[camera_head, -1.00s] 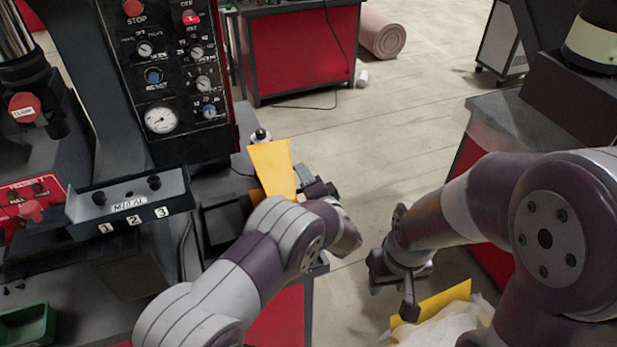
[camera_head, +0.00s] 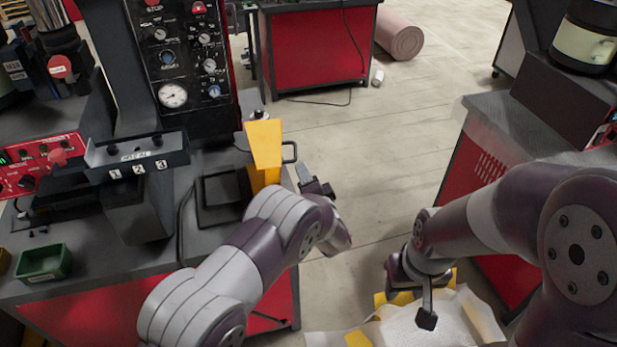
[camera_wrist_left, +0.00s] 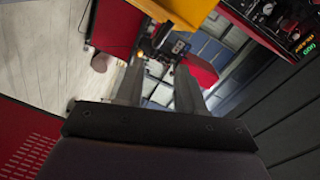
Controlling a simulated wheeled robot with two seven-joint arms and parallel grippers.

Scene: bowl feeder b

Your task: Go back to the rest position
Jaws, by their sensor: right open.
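My left gripper (camera_head: 318,186) is beyond my bent left forearm, just right of the yellow chute-like piece in the head view. In the left wrist view my left gripper (camera_wrist_left: 160,85) has its two fingers apart, with nothing visible between them. My right gripper (camera_head: 412,298) hangs at the lower right of the head view, over a white bag-like bundle with yellow edges. It is open, and I see nothing held in it.
The yellow chute-like piece (camera_head: 264,143) stands at the right edge of the left workbench. That bench carries a control panel (camera_head: 190,60), a numbered block (camera_head: 137,160) and a green bin (camera_head: 43,263). A grey-topped red cabinet (camera_head: 500,125) stands right. Open floor (camera_head: 390,120) lies between.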

